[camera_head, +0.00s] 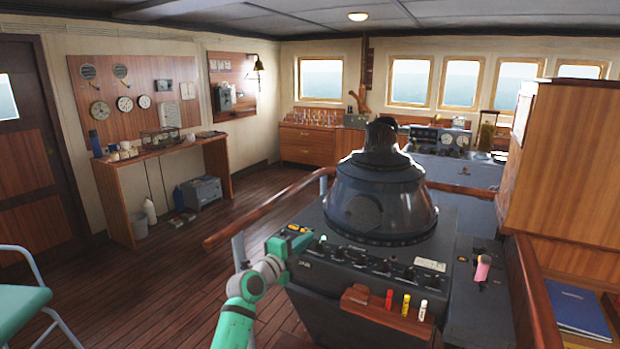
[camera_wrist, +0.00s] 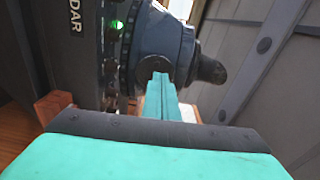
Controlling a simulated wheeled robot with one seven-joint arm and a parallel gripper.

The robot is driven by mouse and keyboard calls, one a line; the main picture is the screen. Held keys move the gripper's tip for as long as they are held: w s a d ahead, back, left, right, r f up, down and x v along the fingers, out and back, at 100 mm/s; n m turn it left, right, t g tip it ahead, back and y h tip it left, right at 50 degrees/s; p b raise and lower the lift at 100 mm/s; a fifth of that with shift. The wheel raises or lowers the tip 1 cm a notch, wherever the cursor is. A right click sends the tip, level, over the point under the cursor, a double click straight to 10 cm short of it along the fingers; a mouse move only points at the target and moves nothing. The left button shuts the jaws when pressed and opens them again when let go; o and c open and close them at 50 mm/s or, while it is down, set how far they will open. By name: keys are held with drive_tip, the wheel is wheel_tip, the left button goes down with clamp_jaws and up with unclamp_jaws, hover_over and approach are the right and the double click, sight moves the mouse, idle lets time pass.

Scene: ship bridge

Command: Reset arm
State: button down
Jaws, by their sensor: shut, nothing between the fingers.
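My gripper (camera_head: 303,241) is at the left front edge of the dark radar console (camera_head: 390,225) in the head view, at the end of my green and grey arm. In the wrist view its teal fingers (camera_wrist: 160,80) are together with nothing between them. They point at a dark round part of the console (camera_wrist: 158,50), with a blunt dark knob to its right. I cannot tell whether the fingertips touch it. A green light and the letters "DAR" show on the panel at the left of the wrist view.
A wooden holder (camera_head: 372,312) with red, yellow and white markers is on the console front. A pink-topped handle (camera_head: 482,268) stands at right. A wooden rail (camera_head: 265,212) runs left of the console. A teal chair (camera_head: 20,300) is at far left. Floor between is clear.

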drive_tip(key=s+d+f+n+t+y, duration=0.1)
drive_tip(key=s+d+f+n, duration=0.4)
drive_tip(key=f, duration=0.4)
drive_tip(key=s+d+f+n+t+y, duration=0.1)
drive_tip(key=s+d+f+n, duration=0.35)
drive_tip(key=s+f, duration=0.3)
drive_tip(key=s+f+n+y, duration=0.5)
drive_tip(key=s+f+n, duration=0.3)
drive_tip(key=s+f, duration=0.7)
drive_tip(key=s+a+f+n+y, duration=0.1)
drive_tip(key=s+a+n, duration=0.15)
drive_tip(key=s, duration=0.95)
drive_tip(key=s+a+f+n+y, duration=0.1)
drive_tip(key=s+n, duration=0.2)
drive_tip(key=s, duration=0.8)
drive_tip(key=s+a+r, duration=0.2)
drive_tip(key=s+r, duration=0.2)
drive_tip(key=s, duration=0.5)
drive_tip(key=s+a+r+g, duration=0.1)
drive_tip(key=s+r, duration=0.3)
drive_tip(key=s, duration=0.6)
drive_tip(key=shift+a+n+g+y, duration=0.3)
drive_tip(key=shift+a+n, duration=0.1)
drive_tip(key=shift+a, duration=0.45)
